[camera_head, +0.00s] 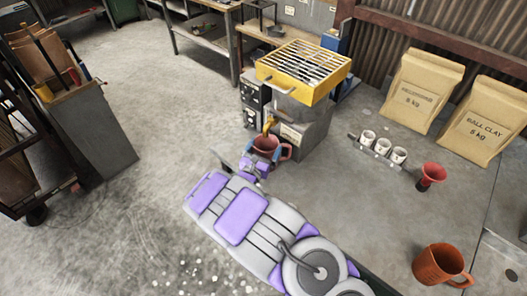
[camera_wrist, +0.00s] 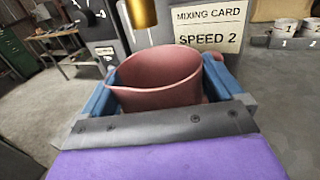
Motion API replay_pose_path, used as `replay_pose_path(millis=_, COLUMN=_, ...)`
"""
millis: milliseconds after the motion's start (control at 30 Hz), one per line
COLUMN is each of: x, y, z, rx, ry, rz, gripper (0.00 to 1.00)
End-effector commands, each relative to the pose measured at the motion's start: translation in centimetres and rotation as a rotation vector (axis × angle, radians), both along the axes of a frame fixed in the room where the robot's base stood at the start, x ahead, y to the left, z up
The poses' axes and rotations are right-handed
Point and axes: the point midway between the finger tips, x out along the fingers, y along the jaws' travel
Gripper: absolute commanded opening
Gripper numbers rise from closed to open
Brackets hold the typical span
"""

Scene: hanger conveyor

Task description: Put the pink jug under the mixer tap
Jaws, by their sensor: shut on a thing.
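The pink jug (camera_wrist: 160,82) is upright between the blue fingers of my gripper (camera_wrist: 163,100), which is shut on it. In the head view the jug (camera_head: 266,144) is at the front of the mixer, with its handle to the right. The brass mixer tap (camera_wrist: 141,13) is just above and behind the jug's rim in the wrist view. In the head view the tap (camera_head: 269,124) comes down close over the jug's mouth. My gripper (camera_head: 262,152) reaches in from below. The jug's base is hidden, so I cannot tell whether it touches the bench.
The mixer (camera_head: 300,125) has a yellow grate on top and a card reading "SPEED 2" (camera_wrist: 207,40). To the right are small numbered cups (camera_head: 383,146), a red funnel (camera_head: 431,176), an orange mug (camera_head: 440,265) and two clay bags (camera_head: 422,90). The bench between them is clear.

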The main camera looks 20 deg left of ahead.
Motion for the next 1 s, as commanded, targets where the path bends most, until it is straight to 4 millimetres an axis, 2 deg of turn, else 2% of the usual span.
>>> replay_pose_path(millis=67, x=-0.2, y=0.2, z=-0.6, rx=-0.001, ry=-0.001, rz=0.002, gripper=0.43)
replay_pose_path(millis=400, x=-0.1, y=0.2, z=-0.7, rx=-0.001, ry=-0.003, rz=0.002, gripper=0.43)
replay_pose_path(millis=433, x=-0.1, y=0.1, z=-0.7, rx=0.000, ry=-0.003, rz=0.002, gripper=0.97)
replay_pose_path(millis=467, x=-0.1, y=0.1, z=-0.7, rx=0.000, ry=-0.003, rz=0.002, gripper=1.00)
replay_pose_path(millis=767, x=-0.3, y=0.1, z=-0.6, rx=-0.001, ry=-0.002, rz=0.002, gripper=1.00)
replay_pose_path(millis=867, x=-1.3, y=0.2, z=-0.6, rx=-0.003, ry=0.000, rz=0.003, gripper=1.00)
replay_pose_path(millis=1000, x=-3.8, y=0.5, z=-0.5, rx=-0.004, ry=-0.001, rz=0.007, gripper=1.00)
